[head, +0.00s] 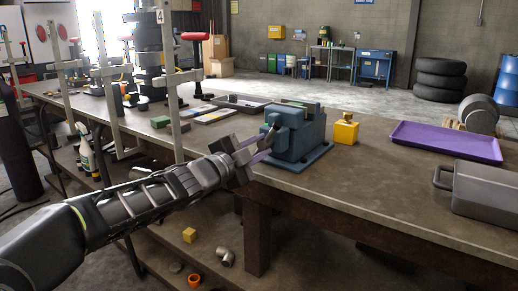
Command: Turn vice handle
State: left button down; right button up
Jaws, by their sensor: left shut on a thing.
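A blue vice (304,133) stands on the workbench near its front edge, at the middle of the head view. My left gripper (262,147) is at the vice's left front side, where the handle would be. It is shut, with its fingers against the vice's front. The handle is mostly hidden by the fingers, and a thin purplish bar shows beside them. My right gripper is not in the head view.
The workbench (380,178) has a yellow block (346,131) just right of the vice. A purple tray (446,141) and a grey metal case (487,188) lie farther right. Clamps and tools crowd the left. A yellow cube (189,235) lies on the lower level.

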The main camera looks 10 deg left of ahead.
pick_arm(q)
jog(key=shift+f, duration=0.15)
jog(key=c, duration=1.1)
grip_release()
jog(key=p+v, duration=0.1)
jog(key=v, duration=0.7)
